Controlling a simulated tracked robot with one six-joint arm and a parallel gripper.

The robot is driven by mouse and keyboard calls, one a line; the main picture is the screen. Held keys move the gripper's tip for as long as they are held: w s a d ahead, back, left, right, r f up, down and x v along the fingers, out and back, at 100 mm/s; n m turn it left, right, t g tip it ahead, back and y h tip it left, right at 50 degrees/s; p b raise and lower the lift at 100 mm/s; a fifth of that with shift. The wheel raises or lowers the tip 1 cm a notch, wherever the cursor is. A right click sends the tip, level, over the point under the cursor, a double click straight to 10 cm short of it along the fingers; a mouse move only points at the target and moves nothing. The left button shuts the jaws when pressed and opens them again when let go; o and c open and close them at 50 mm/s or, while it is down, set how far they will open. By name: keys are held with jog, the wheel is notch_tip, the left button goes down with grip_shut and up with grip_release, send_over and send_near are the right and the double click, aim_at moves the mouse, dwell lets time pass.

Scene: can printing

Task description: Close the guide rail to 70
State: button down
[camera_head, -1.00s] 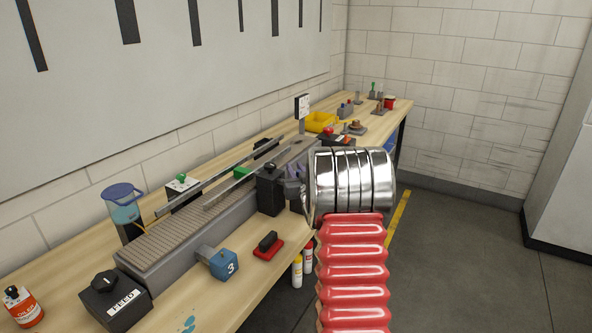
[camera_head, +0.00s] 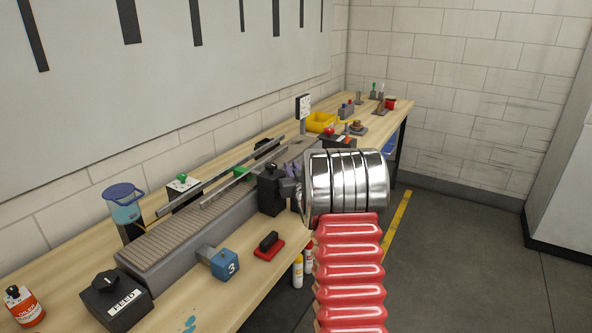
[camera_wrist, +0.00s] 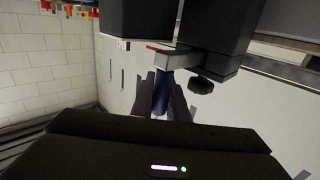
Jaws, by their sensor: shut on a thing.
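Two metal guide rails run along the conveyor (camera_head: 150,245): the far rail (camera_head: 195,190) and the near rail (camera_head: 222,190). They stand a narrow gap apart. A dark block (camera_head: 270,190) is on the conveyor's near side. My gripper (camera_head: 291,187) is just right of this block, partly hidden by my arm. In the wrist view my gripper (camera_wrist: 163,105) has its fingers shut around a blue handle (camera_wrist: 160,96). A light grey bar (camera_wrist: 177,59) runs from beside the handle to a dark body. The rail scale cannot be read.
A black FEED box (camera_head: 115,300), a blue block marked 3 (camera_head: 224,265) and a red-based stamp (camera_head: 268,247) line the near edge. A blue-lidded cup (camera_head: 125,207) and a green-button box (camera_head: 183,190) stand behind. A yellow bin (camera_head: 320,122) is farther off.

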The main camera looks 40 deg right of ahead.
jog(key=c, duration=1.7)
grip_release()
jog(key=shift+s, duration=0.1)
jog(key=v, duration=1.3)
jog(key=shift+s+a, duration=0.25)
